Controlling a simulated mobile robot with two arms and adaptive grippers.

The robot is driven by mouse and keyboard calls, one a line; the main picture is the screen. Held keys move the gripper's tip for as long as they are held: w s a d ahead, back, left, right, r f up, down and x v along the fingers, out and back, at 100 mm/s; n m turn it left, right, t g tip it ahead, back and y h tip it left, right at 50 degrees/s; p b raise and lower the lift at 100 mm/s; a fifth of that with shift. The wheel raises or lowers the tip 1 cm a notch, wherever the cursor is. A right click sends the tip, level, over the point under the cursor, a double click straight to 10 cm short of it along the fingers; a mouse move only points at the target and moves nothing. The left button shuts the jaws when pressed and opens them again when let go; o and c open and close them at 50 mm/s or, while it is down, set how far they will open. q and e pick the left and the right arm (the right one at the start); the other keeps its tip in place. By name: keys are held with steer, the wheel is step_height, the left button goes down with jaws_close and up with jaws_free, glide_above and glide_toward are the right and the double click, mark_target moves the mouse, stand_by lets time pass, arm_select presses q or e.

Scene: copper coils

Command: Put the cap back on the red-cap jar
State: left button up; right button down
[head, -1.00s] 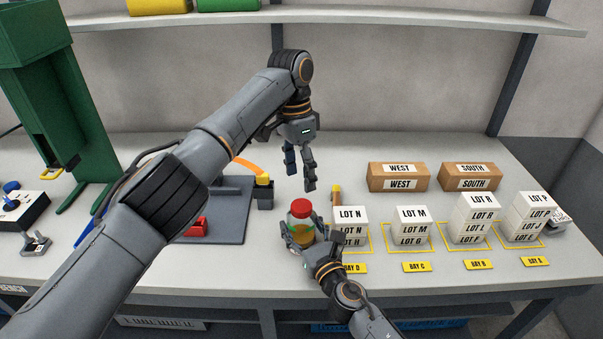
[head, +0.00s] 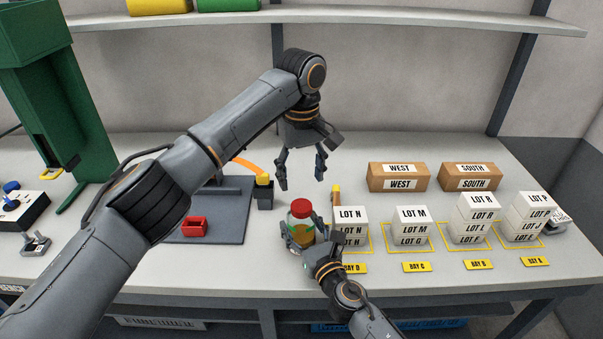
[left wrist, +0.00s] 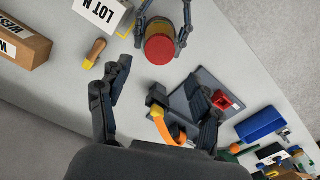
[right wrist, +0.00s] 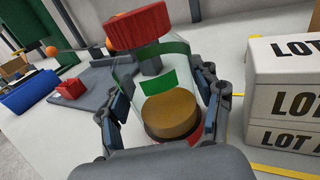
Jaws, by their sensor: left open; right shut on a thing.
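The jar (head: 302,232) is clear, with a green label and amber contents, and stands by the white lot boxes. Its red cap (head: 300,207) sits at the top of the jar; I cannot tell how tightly it is seated. My right gripper (right wrist: 160,80) is shut around the jar's sides, with a finger on each side below the cap. My left gripper (head: 301,182) is open and empty, above and behind the jar, fingers pointing down. The left wrist view shows the cap (left wrist: 159,49) from above, beyond the open fingers and apart from them.
White lot boxes (head: 351,228) stand close right of the jar, with more stacks further right. Behind are two brown boxes (head: 398,178). A wooden-handled tool (head: 336,195) lies behind the jar. On the left are a grey plate (head: 226,230) and a red bin (head: 194,227).

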mark_target(301, 205)
stand_by(0.3)
arm_select(q)
steer(key=shift+f, duration=4.05)
